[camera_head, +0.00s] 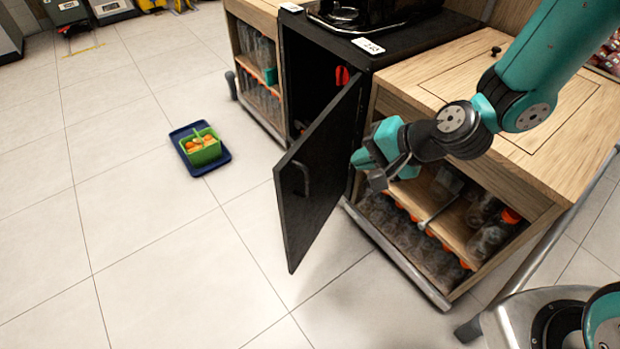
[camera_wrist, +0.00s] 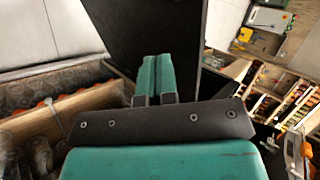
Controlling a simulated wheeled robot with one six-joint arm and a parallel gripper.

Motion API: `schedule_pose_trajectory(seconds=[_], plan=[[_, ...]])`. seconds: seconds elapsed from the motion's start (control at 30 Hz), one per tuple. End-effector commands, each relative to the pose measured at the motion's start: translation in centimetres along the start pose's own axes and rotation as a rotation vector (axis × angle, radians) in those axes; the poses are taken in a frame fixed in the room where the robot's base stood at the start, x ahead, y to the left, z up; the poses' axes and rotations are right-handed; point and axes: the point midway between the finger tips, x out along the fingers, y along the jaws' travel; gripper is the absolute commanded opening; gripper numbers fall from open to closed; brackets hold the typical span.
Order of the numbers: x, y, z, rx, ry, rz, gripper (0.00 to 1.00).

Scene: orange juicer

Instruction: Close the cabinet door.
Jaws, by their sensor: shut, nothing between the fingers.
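The black cabinet door (camera_head: 318,172) stands wide open, swung out from the black cabinet (camera_head: 310,85) toward the front. A bar handle (camera_head: 303,178) shows on its outer face. My gripper (camera_head: 372,184) is to the right of the door, close to its right-hand side; I cannot tell whether it touches. In the wrist view my gripper (camera_wrist: 155,75) shows its two teal fingers pressed together with nothing between them. The dark door panel (camera_wrist: 150,30) fills the area just beyond the fingertips. The cabinet's inside is partly hidden by the door.
A wooden cabinet (camera_head: 490,110) with bottles on its shelves stands right of the door, under my arm. Another wooden shelf unit (camera_head: 258,60) stands on the left. A green basket of oranges (camera_head: 202,150) sits on a blue tray (camera_head: 197,171) on the floor.

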Motion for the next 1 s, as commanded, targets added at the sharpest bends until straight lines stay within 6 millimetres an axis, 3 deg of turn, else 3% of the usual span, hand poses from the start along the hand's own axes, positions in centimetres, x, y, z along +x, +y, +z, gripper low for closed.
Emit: schedule_pose_trajectory(seconds=[0.27,0.63,0.8,1.0], plan=[[3.5,0.7,-0.2,0.026,0.011,-0.006,0.0],[11.2,0.4,-0.3,0.022,0.012,-0.007,0.0],[12.7,-1.5,-0.5,0.023,0.013,-0.007,0.0],[13.4,-2.2,-0.5,0.026,0.014,-0.006,0.0]])
